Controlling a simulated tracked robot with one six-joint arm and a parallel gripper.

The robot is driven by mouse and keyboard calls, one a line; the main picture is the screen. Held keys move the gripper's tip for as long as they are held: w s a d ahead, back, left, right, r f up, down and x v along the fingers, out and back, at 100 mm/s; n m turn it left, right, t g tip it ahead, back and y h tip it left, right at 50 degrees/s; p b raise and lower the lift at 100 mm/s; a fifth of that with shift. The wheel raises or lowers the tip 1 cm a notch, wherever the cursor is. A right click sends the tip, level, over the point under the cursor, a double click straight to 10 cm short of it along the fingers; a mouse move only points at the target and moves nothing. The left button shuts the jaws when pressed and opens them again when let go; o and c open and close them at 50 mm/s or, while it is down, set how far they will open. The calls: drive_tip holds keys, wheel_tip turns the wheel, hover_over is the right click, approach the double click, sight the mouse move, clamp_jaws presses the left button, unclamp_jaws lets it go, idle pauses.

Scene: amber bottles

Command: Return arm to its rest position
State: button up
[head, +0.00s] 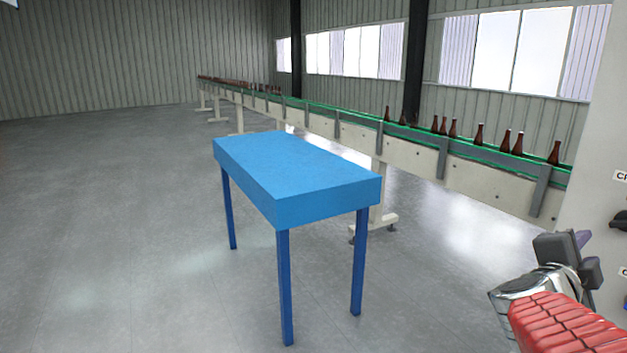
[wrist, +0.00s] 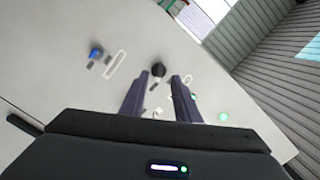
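My gripper (wrist: 159,76) shows in the wrist view with its two dark purple fingers apart and nothing between them. In the head view my gripper (head: 583,239) is at the lower right, beside a pale control cabinet (head: 590,150). My arm comes in from the bottom right corner with a red ribbed cover. In the wrist view the fingers point towards the cabinet's panel (wrist: 60,78), which has a blue knob (wrist: 96,52), a black knob (wrist: 158,70) and a green light (wrist: 224,117).
A blue table (head: 285,165) with a bare top stands in the middle. Behind it a conveyor (head: 400,165) with several amber bottles (head: 478,134) runs from the right to the far left. The grey floor (head: 110,230) on the left is clear.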

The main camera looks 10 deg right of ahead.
drive_tip(key=w+a+f+n+t+y, duration=0.1)
drive_tip(key=w+a+f+n+y, duration=0.2)
drive_tip(key=a+f+n+y, duration=0.55)
drive_tip(key=w+a+f+n+t+y, duration=0.25)
drive_tip(key=a+n, duration=0.25)
drive_tip(key=a, duration=0.6)
drive_tip(key=s+a+f+n+g+y, duration=0.2)
drive_tip(key=s+a+f+n+g, duration=0.1)
drive_tip(key=s+a+n, duration=0.2)
drive_tip(key=s+a+f+n+g+y, duration=0.2)
drive_tip(key=s+a+n, duration=0.3)
drive_tip(key=s+a, duration=0.4)
drive_tip(key=shift+s+a+f+g, duration=0.3)
drive_tip(key=shift+a+f+g, duration=0.3)
drive_tip(key=shift+a, duration=0.6)
drive_tip(key=shift+r+n, duration=0.1)
drive_tip(key=shift+n, duration=0.15)
